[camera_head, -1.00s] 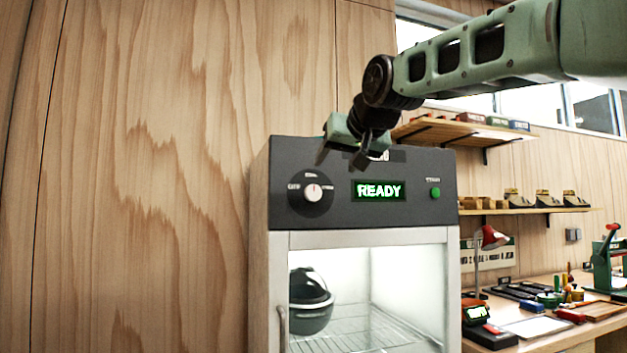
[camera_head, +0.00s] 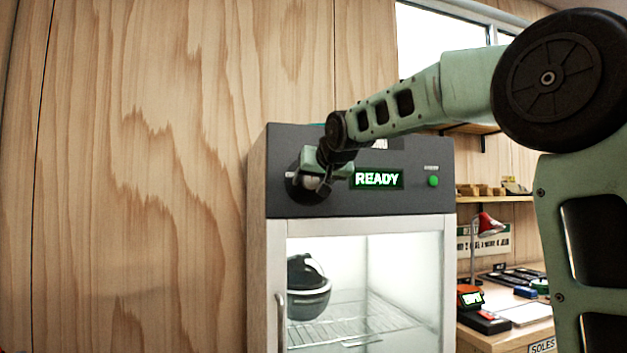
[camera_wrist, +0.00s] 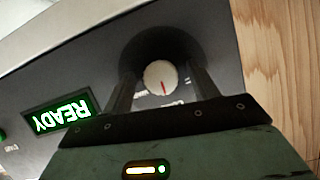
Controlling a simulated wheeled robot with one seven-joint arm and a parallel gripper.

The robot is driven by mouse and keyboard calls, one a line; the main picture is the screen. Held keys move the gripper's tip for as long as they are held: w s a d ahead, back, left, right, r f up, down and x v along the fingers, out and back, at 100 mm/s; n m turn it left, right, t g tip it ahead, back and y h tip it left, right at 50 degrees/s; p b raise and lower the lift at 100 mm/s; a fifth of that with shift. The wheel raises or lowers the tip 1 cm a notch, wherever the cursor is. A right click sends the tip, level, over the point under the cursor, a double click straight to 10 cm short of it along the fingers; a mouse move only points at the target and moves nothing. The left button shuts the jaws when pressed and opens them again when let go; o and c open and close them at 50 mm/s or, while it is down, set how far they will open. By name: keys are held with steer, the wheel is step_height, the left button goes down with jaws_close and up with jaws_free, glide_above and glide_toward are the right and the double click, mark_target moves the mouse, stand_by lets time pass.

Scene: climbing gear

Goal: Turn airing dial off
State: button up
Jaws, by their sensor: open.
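The airing dial is a pale round knob with a red pointer line on a black round base, on the dark top panel of the cabinet (camera_head: 390,224). In the wrist view the dial (camera_wrist: 160,77) sits between my two fingers, and its red line points down in that rotated picture. In the head view the dial (camera_head: 311,183) is mostly hidden by my gripper (camera_head: 314,187). My gripper in the wrist view (camera_wrist: 163,70) is open, with one finger on each side of the knob. Gaps show between fingers and knob; whether the tips reach its depth is unclear.
A lit READY display (camera_head: 377,180) and a green button (camera_head: 433,181) are right of the dial. A dark helmet (camera_head: 308,290) sits on a rack behind the glass door. Wood wall (camera_head: 140,180) fills the left; a workbench stands at right.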

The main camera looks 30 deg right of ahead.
steer(key=c, duration=1)
steer(key=n+h+b, duration=0.1)
steer(key=n+b, duration=0.1)
steer(key=b, duration=0.1)
steer(key=shift+a+f+n+g+h, duration=0.2)
steer(key=shift+n+g+h, duration=0.1)
steer(key=shift+n+h, duration=0.1)
steer(key=n+h+b, duration=0.1)
steer(key=n+b, duration=0.1)
steer(key=b, duration=0.1)
steer(key=shift+h, duration=0.4)
steer(key=n+h+b, duration=0.1)
steer(key=n+b, duration=0.2)
steer(key=shift+h, duration=0.4)
steer(key=shift+n+h+b, duration=0.5)
steer(key=shift+n+b, duration=0.15)
steer(key=shift+n, duration=0.35)
steer(key=shift+r, duration=0.1)
